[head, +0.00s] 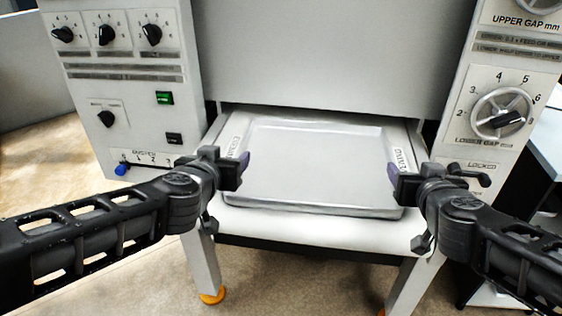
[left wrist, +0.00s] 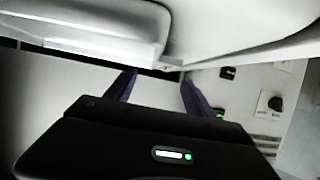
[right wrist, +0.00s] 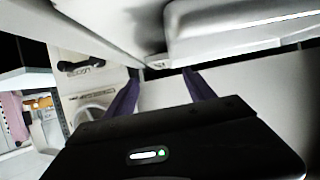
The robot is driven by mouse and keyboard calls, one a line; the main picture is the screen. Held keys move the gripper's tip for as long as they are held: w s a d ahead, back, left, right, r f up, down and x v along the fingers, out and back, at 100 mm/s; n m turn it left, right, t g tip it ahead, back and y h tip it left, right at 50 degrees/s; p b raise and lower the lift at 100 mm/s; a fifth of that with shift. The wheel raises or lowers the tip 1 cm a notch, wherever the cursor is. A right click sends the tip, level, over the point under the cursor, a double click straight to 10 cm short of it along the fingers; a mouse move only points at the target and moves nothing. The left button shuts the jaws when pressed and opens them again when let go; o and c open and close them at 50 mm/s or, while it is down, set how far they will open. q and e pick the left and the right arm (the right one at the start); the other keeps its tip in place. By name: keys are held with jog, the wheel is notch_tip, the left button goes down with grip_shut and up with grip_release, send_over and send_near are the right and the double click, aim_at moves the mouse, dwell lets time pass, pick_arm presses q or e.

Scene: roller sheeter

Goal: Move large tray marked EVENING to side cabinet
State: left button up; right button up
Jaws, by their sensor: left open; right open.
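A large grey tray (head: 318,165) lies flat on the white shelf (head: 300,222) in the machine's opening. Lettered labels show on both its side rims, partly hidden by my grippers, so I cannot read them whole. My left gripper (head: 243,168) is open at the tray's left rim. My right gripper (head: 396,172) is open at the right rim. In the left wrist view the open fingers (left wrist: 158,82) point at the tray edge (left wrist: 95,50). In the right wrist view the open fingers (right wrist: 160,82) do likewise at the tray edge (right wrist: 235,45). I see no firm hold.
A white-topped dark cabinet (head: 532,170) stands at the far right. Carpet lies below.

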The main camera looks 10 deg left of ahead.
aim_at(233, 150)
pick_arm(q)
jog(key=shift+w+a+f, duration=0.15)
jog(key=shift+a+f, duration=0.05)
jog(key=shift+a, duration=0.2)
pick_arm(e)
jog(key=shift+w+a+f, duration=0.2)
jog(key=shift+a+f, duration=0.05)
jog(key=shift+a, duration=0.15)
pick_arm(q)
jog(key=shift+d, duration=0.15)
pick_arm(e)
jog(key=shift+s+d, duration=0.1)
jog(key=shift+d, duration=0.05)
pick_arm(q)
jog(key=shift+x, duration=3.9)
pick_arm(e)
jog(key=shift+x, duration=3.95)
jog(key=shift+r, duration=0.1)
pick_arm(q)
grip_shut()
pick_arm(e)
grip_shut()
